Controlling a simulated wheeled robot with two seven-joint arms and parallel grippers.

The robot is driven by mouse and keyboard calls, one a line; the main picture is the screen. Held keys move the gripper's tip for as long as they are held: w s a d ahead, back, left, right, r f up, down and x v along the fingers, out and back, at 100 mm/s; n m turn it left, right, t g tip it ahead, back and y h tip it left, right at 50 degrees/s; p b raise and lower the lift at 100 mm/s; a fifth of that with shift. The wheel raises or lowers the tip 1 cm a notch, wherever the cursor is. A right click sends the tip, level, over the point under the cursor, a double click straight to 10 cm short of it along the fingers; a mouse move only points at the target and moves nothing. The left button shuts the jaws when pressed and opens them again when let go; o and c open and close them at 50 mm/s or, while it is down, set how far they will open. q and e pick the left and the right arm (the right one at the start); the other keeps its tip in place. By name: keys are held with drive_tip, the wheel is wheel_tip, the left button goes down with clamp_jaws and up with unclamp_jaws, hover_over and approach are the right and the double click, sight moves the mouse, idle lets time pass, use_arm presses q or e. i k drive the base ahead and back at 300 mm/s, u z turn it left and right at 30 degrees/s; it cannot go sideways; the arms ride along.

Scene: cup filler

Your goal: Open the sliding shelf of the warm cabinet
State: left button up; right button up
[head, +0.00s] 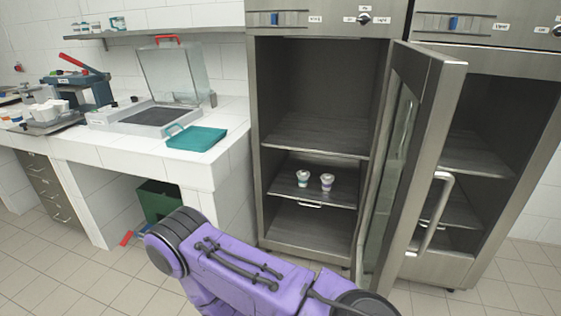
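The steel warm cabinet (253,130) stands at centre with its glass door (415,150) swung open to the right. Inside are a fixed upper shelf (320,138) and a lower shelf (335,193) with a small handle (310,205) at its front edge. Two small cups, a left one (303,178) and a right one (327,181), stand on that lower shelf. The shelf appears to sit inside the cabinet. A purple arm link of mine crosses the bottom of the view in front of the cabinet. Neither gripper shows.
A second cabinet (530,65) stands at the right, partly behind the open door, which has a bar handle (435,212). A white counter (75,145) at the left holds a teal tray (197,138) and equipment. A green bin (158,200) sits under it. Tiled floor (60,265) is clear at lower left.

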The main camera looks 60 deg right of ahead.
sight(342, 192)
drive_tip(key=i, duration=1.35)
drive_tip(key=z, duration=3.75)
drive_tip(key=i, duration=1)
drive_tip(key=u, duration=0.05)
